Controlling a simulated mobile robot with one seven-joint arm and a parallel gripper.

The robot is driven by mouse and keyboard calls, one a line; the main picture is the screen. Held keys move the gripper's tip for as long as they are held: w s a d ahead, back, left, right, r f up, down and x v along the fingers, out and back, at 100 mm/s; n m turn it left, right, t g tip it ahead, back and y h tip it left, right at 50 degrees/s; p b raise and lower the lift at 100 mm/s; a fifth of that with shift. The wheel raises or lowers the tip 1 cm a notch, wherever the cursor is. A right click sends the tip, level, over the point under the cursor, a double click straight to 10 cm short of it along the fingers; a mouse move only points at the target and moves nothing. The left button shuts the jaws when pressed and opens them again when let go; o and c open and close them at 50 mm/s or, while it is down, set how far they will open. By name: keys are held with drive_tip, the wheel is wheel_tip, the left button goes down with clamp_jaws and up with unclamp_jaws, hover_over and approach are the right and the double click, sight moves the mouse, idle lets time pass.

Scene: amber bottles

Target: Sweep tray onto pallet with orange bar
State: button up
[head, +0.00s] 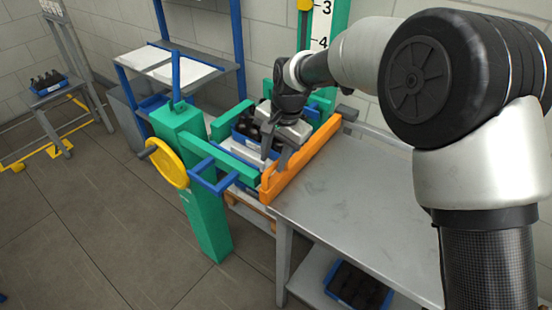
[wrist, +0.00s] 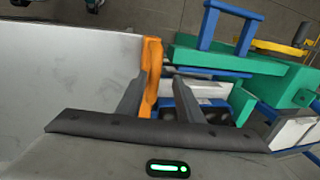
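The orange bar (head: 300,163) lies along the left edge of the metal table and also shows in the wrist view (wrist: 151,70). My gripper (head: 274,160) is low at the bar. In the wrist view its two fingers (wrist: 158,88) stand apart, with the bar between them nearer the left finger and a gap at the right. Whether the bar touches a finger is unclear. A blue tray with dark bottles (head: 243,137) sits left of the bar inside the green frame, partly hidden by my gripper. The wooden pallet (head: 249,207) shows low beneath the frame, mostly hidden.
The table top (head: 350,195) right of the bar is bare. The green frame (head: 202,190) carries a yellow wheel (head: 165,163) and blue handles. Another bottle tray (head: 357,286) sits on the table's lower shelf. A blue rack (head: 205,65) stands behind.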

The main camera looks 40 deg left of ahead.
drive_tip(key=shift+d, duration=0.15)
drive_tip(key=v, duration=1.7)
drive_tip(key=shift+r, duration=0.2)
